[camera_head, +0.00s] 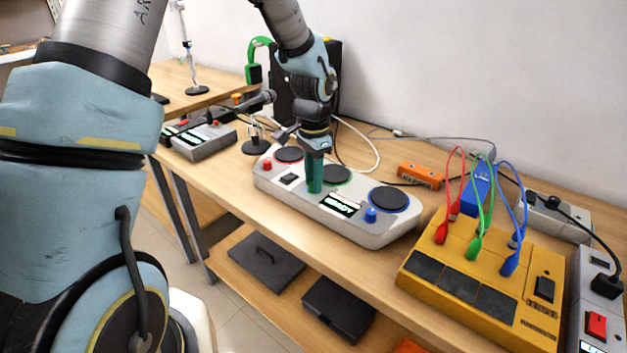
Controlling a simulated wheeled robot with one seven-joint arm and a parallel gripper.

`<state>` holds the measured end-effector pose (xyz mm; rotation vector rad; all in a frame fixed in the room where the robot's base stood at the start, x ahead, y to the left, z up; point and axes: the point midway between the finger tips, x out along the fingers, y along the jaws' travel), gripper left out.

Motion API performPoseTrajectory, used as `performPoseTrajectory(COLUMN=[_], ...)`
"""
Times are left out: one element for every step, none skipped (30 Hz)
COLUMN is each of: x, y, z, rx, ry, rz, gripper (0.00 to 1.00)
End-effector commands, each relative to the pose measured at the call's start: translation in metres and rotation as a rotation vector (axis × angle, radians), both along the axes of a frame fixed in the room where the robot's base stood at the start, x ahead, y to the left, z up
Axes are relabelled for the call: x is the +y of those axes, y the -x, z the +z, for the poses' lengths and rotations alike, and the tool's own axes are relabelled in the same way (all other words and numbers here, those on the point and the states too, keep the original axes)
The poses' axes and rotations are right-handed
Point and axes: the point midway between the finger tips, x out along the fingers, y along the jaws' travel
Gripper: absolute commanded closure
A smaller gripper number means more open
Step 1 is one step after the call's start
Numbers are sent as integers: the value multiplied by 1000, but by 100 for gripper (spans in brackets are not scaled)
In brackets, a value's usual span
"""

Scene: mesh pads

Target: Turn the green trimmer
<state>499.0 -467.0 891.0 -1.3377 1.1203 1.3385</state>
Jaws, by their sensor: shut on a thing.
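The long light-grey console (385,236) lies on the wooden bench, with a red, a green and a blue trimmer along its front and three round dark mesh pads. The green trimmer (314,188) is at the console's middle, left of the small lit display; it is mostly hidden by my gripper. My gripper (315,180) points straight down over the console and is shut on the green trimmer. How far the trimmer is turned cannot be seen.
The red trimmer (267,164) and blue trimmer (371,215) stand either side. A yellow box (460,310) with red, green and blue leads is at right. A microphone (262,98) on a stand and a grey device (205,140) are at left. Cables run behind the console.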

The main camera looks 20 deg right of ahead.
Motion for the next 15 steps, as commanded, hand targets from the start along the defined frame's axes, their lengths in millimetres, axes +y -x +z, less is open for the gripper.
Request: performPoseTrajectory(x=[0,0,0,0,0,0,0,0,0,0,0,0,0,0,0], y=[0,0,0,0,0,0,0,0,0,0,0,-1,0,0,0], z=[0,0,0,0,0,0,0,0,0,0,0,0,0,0,0], rx=[0,-1,-1,-1,-1,-1,-1,-1,-1,-1,-1,-1,-1,-1,0], ry=[0,0,0,0,0,0,1,1,0,0,0,1,1,1,1], rz=[31,50,76,94,112,132,147,161,177,189,200,211,219,225,233], gripper=[100,100,100,100,100,100,100,100,100,100,100,100,100,100,100])
